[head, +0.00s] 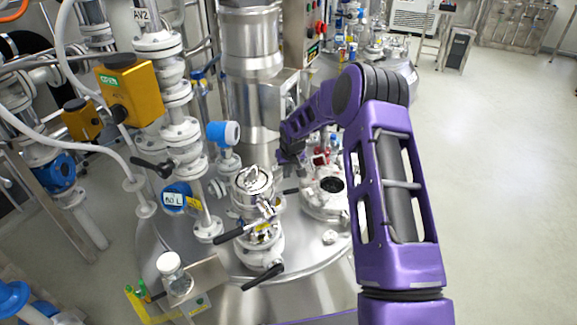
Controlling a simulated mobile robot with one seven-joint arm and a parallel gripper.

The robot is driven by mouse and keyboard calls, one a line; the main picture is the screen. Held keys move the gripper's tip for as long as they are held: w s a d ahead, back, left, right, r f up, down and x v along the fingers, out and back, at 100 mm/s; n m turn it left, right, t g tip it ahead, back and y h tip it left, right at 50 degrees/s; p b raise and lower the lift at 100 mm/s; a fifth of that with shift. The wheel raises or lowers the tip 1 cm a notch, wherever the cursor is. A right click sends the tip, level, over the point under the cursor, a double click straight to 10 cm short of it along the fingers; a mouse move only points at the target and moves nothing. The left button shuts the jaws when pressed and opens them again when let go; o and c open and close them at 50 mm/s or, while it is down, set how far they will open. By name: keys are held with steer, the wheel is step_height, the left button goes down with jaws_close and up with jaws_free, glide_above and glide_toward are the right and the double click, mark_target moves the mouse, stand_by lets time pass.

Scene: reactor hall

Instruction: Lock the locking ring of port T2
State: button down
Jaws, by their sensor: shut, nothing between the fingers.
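A steel port (254,195) with a round lid and a bar handle stands on top of the reactor vessel (318,293). It has black-handled levers (232,234) and a small yellow label lower down. No T2 marking is readable, so I cannot tell for sure that this is port T2 or which part is its locking ring. My gripper (292,168) is small in view, shut and empty, just right of and beyond the steel port's lid. I cannot tell whether it touches anything.
A round port with a dark opening (331,184) lies right of my gripper. White valve piping with a yellow box (130,89) and blue instruments (223,133) crowds the left. A glass jar (173,272) stands at the front left.

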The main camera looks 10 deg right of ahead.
mark_target(286, 192)
steer(key=shift+s+d+f, duration=0.1)
steer(key=shift+s+f, duration=0.15)
steer(key=shift+s, duration=0.35)
steer(key=shift+s+d+f, duration=0.1)
steer(key=shift+s+f, duration=0.2)
steer(key=shift+s, duration=0.25)
steer(key=shift+s+f, duration=0.25)
steer(key=shift+s, duration=0.35)
